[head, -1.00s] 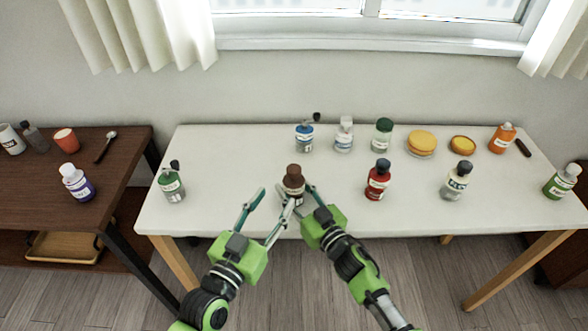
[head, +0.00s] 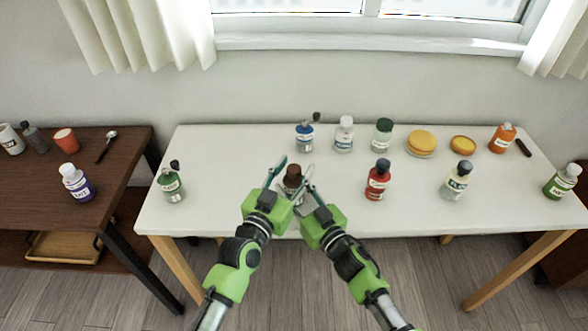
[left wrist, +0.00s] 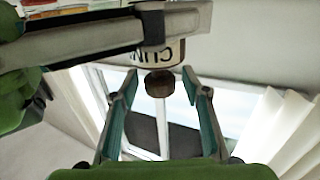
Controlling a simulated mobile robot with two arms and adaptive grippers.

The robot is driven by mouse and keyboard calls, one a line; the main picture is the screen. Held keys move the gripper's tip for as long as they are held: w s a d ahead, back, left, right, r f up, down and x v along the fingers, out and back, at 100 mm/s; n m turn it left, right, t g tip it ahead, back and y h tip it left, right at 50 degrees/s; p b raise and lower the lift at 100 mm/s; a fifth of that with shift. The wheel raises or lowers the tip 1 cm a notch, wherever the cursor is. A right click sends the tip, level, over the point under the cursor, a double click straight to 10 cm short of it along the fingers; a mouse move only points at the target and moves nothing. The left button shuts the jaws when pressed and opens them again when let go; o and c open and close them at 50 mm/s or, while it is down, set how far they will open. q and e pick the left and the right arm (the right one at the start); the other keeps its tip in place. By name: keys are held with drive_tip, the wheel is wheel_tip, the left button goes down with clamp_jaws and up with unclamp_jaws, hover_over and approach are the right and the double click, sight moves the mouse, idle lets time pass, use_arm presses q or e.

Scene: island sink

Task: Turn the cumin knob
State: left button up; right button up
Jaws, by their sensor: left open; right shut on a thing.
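The cumin bottle, with a brown knob on top (head: 293,171), is upright near the front edge of the white table. In the left wrist view its white label (left wrist: 162,54) reads upside down, partly covered by a gripper finger, and the brown knob (left wrist: 159,84) shows below it. My right gripper (head: 304,190) is shut on the bottle's body. My left gripper (head: 290,166) is open, its two fingers on either side of the knob with gaps visible in the left wrist view (left wrist: 158,88). The lower bottle is mostly hidden by the grippers.
A green-labelled bottle (head: 172,184) stands to the left and a red bottle (head: 377,182) to the right. A blue bottle (head: 305,136) and other jars line the back of the white table (head: 235,150). A dark side table stands at left.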

use_arm(q)
drive_tip(key=c, duration=1.2)
drive_tip(key=shift+o, duration=0.2)
drive_tip(key=shift+d+r+m+g+h, duration=0.1)
drive_tip(key=shift+r+m+g+h, duration=0.1)
drive_tip(key=shift+m+g+h, duration=0.3)
drive_tip(key=shift+d+r+m+g+h, duration=0.15)
drive_tip(key=shift+m+g+h, duration=0.3)
drive_tip(key=shift+m+h, duration=0.35)
drive_tip(key=shift+d+r+m+g+h, duration=0.1)
drive_tip(key=shift+m+g+h, duration=0.4)
drive_tip(key=shift+h, duration=0.5)
drive_tip(key=shift+g, duration=0.25)
drive_tip(key=shift+s+m+g+h, duration=0.1)
drive_tip(key=shift+m+g+h, duration=0.6)
drive_tip(key=shift+h, duration=0.2)
drive_tip(key=shift+a+f+m+g+h, duration=0.1)
drive_tip(key=shift+f+m+g+h, duration=0.05)
drive_tip(key=shift+m+g+h, duration=0.15)
drive_tip(key=shift+a+f, duration=0.1)
